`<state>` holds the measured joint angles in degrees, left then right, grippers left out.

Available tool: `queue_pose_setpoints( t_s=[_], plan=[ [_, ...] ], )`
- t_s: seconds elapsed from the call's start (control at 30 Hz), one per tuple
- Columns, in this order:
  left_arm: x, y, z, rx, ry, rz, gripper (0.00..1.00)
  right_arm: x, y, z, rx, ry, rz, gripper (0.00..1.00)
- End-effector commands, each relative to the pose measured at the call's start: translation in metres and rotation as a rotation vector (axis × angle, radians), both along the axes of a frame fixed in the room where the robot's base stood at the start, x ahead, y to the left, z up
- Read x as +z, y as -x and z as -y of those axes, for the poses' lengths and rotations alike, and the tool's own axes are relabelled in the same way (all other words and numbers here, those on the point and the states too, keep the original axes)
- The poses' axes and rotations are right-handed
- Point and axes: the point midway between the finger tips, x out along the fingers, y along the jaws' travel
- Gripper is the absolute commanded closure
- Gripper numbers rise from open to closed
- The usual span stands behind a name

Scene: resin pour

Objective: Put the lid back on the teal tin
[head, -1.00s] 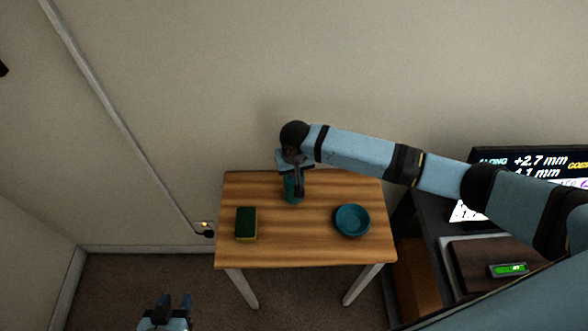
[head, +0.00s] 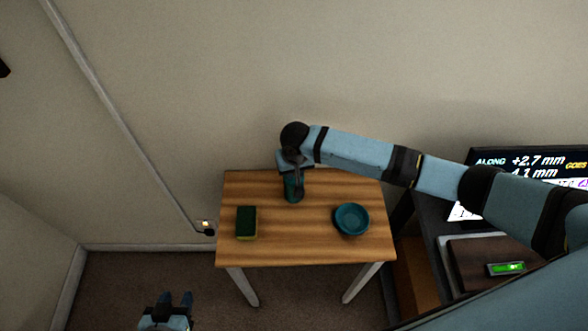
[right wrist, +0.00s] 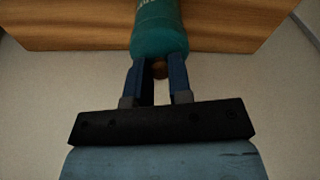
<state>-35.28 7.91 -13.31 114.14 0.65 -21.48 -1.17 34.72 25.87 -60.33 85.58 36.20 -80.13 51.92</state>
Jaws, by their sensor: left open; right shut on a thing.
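The teal tin (head: 294,191) stands near the back edge of the small wooden table, below my right gripper. It also fills the top middle of the right wrist view (right wrist: 160,35), with pale lettering on its side. My right gripper (right wrist: 161,70) is shut on a brown knob (right wrist: 160,69) at the tin's top end. The knob looks like the lid's; I cannot tell whether the lid sits flush on the tin. My left gripper (head: 177,298) is open and empty, low in the head view, in front of the table and away from the tin.
A teal bowl (head: 351,219) stands at the table's right. A green and yellow sponge (head: 246,223) lies at the left. The wooden table (head: 300,246) is bare between and in front of them. A dark bench with a screen (head: 530,170) stands to the right.

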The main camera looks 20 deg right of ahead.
Motion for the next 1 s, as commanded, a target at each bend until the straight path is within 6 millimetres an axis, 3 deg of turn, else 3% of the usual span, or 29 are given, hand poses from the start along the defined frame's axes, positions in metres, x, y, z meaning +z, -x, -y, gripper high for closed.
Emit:
queue_pose_setpoints(
  t_s=[0.97, 1.0],
  plan=[
    [0.0097, -0.0001, -0.0003, 0.000, 0.000, 0.000, 0.57, -0.0007, 0.0003, 0.0001, 0.000, 0.000, 0.000, 1.00],
    [0.0098, -0.0002, -0.0002, 0.001, -0.001, 0.000, 0.57, -0.0007, 0.0002, 0.0001, 0.000, 0.000, 0.000, 0.78]
  ],
)
